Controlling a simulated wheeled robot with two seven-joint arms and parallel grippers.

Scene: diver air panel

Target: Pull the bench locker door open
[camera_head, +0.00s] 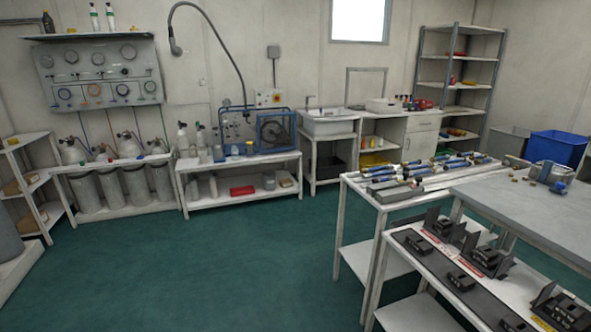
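A white bench unit stands against the back wall, right of the sink. Its right end is a closed cabinet with a drawer front (424,123) above a door front (420,145); this looks like the bench locker, and its door appears shut. The handle is too small to make out. The lower part of the door is partly hidden behind the nearer tables. The bay to the left of it is open, with a shelf. Neither of my grippers is in view.
A white table (357,187) with blue-handled tools, a grey-topped table (520,205) and a bench with black devices (440,277) fill the right side. The green floor (220,270) is clear at centre and left. A blue bin (556,147) stands at the far right.

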